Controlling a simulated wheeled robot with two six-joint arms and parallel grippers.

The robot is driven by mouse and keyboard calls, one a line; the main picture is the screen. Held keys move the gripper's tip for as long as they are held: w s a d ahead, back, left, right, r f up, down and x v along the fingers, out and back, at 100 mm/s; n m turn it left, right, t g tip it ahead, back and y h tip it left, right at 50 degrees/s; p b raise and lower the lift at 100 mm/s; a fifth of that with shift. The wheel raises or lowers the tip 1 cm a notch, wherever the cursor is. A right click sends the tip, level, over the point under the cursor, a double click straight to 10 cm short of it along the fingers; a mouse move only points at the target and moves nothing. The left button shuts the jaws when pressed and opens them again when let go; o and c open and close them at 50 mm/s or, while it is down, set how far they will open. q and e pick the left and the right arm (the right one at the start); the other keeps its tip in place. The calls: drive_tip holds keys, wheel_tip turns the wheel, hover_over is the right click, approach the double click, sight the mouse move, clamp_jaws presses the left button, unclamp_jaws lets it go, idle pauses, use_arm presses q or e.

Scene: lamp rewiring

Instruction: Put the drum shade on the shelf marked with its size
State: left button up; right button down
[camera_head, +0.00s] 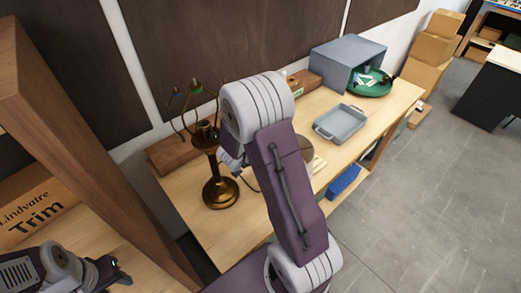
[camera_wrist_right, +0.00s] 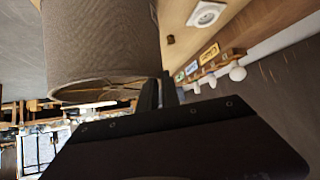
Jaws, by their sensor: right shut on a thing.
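The drum shade (camera_wrist_right: 105,40) is grey-brown fabric and fills the upper left of the right wrist view. Its open end, with a thin wire frame, shows. My right gripper (camera_wrist_right: 160,90) is shut on the shade's wall near that rim. In the head view my own right arm stands in front, and I cannot make out the right gripper or the shade. My left gripper (camera_head: 115,271) is low at the left, away from the shade; its jaws are too small to read. I cannot identify a size-marked shelf.
A brass lamp base (camera_head: 220,192) with a bare harp stands on the wooden bench (camera_head: 190,195). A grey tray (camera_head: 341,122), a grey open box (camera_head: 345,58) and a green bowl (camera_head: 373,88) are further right. A tall wooden frame (camera_head: 75,110) rises at left. Floor at right is clear.

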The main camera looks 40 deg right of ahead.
drive_tip(key=s+d+r+b, duration=0.1)
drive_tip(key=s+d+r, duration=0.2)
drive_tip(key=s+r, duration=0.2)
drive_tip(key=s, duration=0.3)
drive_tip(key=shift+s+r, duration=0.2)
drive_tip(key=shift+r, duration=0.1)
